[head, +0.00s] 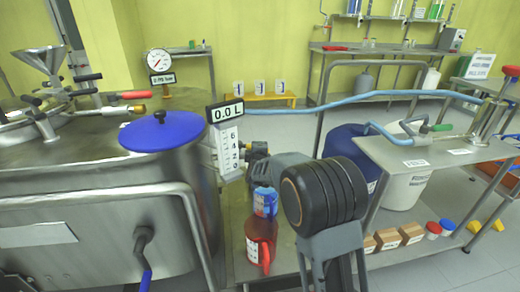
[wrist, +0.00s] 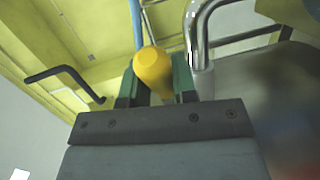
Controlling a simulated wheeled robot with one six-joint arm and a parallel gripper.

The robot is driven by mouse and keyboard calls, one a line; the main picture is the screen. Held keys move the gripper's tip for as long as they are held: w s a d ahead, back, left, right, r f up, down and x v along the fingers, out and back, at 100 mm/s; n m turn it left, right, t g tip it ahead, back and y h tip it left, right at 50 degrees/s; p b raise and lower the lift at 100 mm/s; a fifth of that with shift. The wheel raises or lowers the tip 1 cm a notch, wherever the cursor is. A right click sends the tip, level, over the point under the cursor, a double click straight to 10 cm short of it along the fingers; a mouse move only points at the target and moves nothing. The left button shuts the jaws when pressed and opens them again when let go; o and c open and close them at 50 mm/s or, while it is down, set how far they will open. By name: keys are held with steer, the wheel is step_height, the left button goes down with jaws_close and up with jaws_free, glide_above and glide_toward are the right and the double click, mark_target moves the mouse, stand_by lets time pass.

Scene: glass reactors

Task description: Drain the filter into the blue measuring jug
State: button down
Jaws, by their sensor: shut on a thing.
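My gripper (wrist: 156,88) is shut on a rounded yellow handle (wrist: 153,68), which sits between its green fingers in the wrist view. In the head view my arm hides most of the gripper and the handle. A steel vessel with a blue lid (head: 162,131), possibly the filter, stands at left centre. Next to it are a level scale (head: 229,148) and a display (head: 225,111) reading 0.0 L.
A steel rail (head: 190,205) runs in front of the vessel. A steel bench (head: 425,153) stands at right, with a blue drum (head: 345,146) and white bucket (head: 405,188) by it. A blue hose (head: 350,99) crosses behind. Boxes (head: 411,233) and coloured cups lie low at right.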

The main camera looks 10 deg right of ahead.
steer(key=shift+a, duration=0.2)
steer(key=c, duration=1.2)
jaws_free()
steer(key=shift+w+a, duration=0.1)
steer(key=shift+a, duration=0.05)
steer(key=shift+d, duration=0.25)
steer(key=shift+s+a+r+p, duration=0.2)
steer(key=shift+s+p, duration=0.1)
steer(key=shift+s, duration=0.2)
steer(key=shift+p+v, duration=1)
steer(key=shift+v, duration=2.25)
steer(key=shift+f, duration=0.1)
